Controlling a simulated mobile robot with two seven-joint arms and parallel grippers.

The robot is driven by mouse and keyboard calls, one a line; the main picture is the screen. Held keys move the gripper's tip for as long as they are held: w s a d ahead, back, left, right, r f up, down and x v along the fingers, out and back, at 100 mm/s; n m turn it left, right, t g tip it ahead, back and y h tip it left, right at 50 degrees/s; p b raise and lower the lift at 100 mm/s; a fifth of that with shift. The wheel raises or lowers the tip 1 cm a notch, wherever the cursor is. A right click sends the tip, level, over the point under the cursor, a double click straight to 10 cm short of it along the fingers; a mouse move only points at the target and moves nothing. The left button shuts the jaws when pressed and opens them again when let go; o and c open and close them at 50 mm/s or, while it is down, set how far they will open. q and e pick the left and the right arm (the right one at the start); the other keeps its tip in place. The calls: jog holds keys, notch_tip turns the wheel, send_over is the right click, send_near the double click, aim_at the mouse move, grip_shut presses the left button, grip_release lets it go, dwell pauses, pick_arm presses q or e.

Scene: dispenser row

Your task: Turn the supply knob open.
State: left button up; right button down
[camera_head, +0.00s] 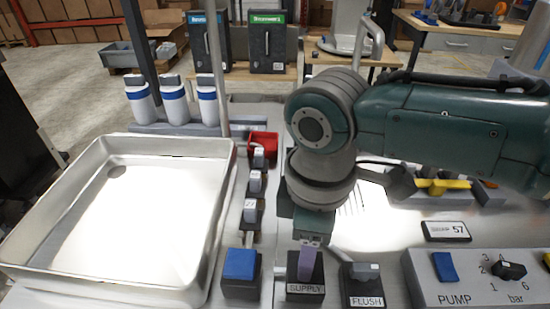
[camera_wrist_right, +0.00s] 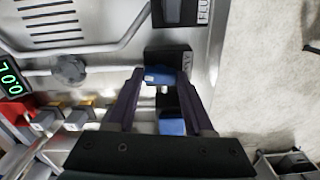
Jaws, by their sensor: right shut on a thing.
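The supply valve is a black block labelled SUPPLY (camera_head: 305,290) at the front middle of the head view. My right gripper (camera_head: 308,264) comes down onto it from above and hides most of its knob there. In the right wrist view, the knob (camera_wrist_right: 160,77) shows as a small blue-grey piece between the two fingertips, in front of the black block (camera_wrist_right: 168,54). The right gripper (camera_wrist_right: 159,80) is shut on this knob. The knob's exact turn angle cannot be told. My left gripper is in neither view.
A block with a blue top (camera_head: 240,265) stands close left of the supply valve, and the FLUSH valve (camera_head: 362,285) close right. A large metal tray (camera_head: 215,215) lies at the left. A pump panel (camera_head: 470,285) stands at the right.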

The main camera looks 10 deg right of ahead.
jog(key=shift+a+n, duration=0.1)
jog(key=shift+n, duration=0.6)
jog(key=c, duration=0.7)
grip_release()
jog(key=o, duration=0.4)
jog(key=shift+r, duration=0.15)
notch_tip(320, 180, up, 10)
jog(key=shift+f+p, duration=0.15)
jog(key=shift+p, duration=0.6)
